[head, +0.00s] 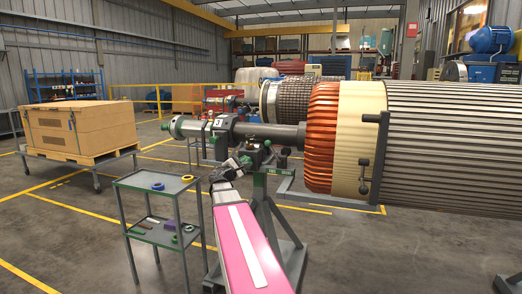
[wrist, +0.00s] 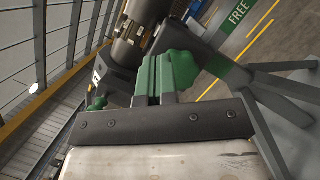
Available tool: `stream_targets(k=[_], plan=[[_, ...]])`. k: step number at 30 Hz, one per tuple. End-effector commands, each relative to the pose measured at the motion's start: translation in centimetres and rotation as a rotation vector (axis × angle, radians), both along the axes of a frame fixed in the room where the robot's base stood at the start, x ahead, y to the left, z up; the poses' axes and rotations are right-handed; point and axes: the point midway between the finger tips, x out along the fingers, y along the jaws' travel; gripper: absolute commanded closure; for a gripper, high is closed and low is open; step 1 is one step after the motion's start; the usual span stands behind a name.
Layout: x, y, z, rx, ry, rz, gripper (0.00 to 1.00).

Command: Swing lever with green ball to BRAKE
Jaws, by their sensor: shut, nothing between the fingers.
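My gripper (wrist: 159,78) is shut and empty in the wrist view, its green fingers together beyond the dark palm bar. In the head view my gripper (head: 244,161) is small and dark, close against the head of the near rotor stand (head: 262,190). A small green rounded knob (wrist: 97,103) shows left of the fingers in the wrist view; I cannot tell for sure that it is the lever's ball. A green plate marked FREE (wrist: 238,16) is at upper right there. I cannot make out the lever's angle, a BRAKE mark, or whether my fingers touch the lever.
The rotor (head: 440,130) with its copper end (head: 322,135) fills the right, its shaft (head: 270,134) lying over the stand. A grey trolley (head: 140,187) with small items stands left of my arm. A wooden crate (head: 70,130) is farther left. Open floor lies at front left.

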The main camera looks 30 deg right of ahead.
Motion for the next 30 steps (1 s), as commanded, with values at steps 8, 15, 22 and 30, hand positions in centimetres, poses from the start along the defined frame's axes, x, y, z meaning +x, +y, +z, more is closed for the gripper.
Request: stream_targets(k=[8, 15, 22, 30], plan=[[0.0, 0.0, 0.0, 0.001, -0.001, 0.000, 1.00], [1.1, -1.9, 0.3, 0.002, -0.002, -0.002, 1.00], [3.1, -5.6, 1.2, 0.001, -0.002, -0.002, 1.00], [4.2, -9.7, 2.4, 0.002, -0.003, -0.002, 1.00]])
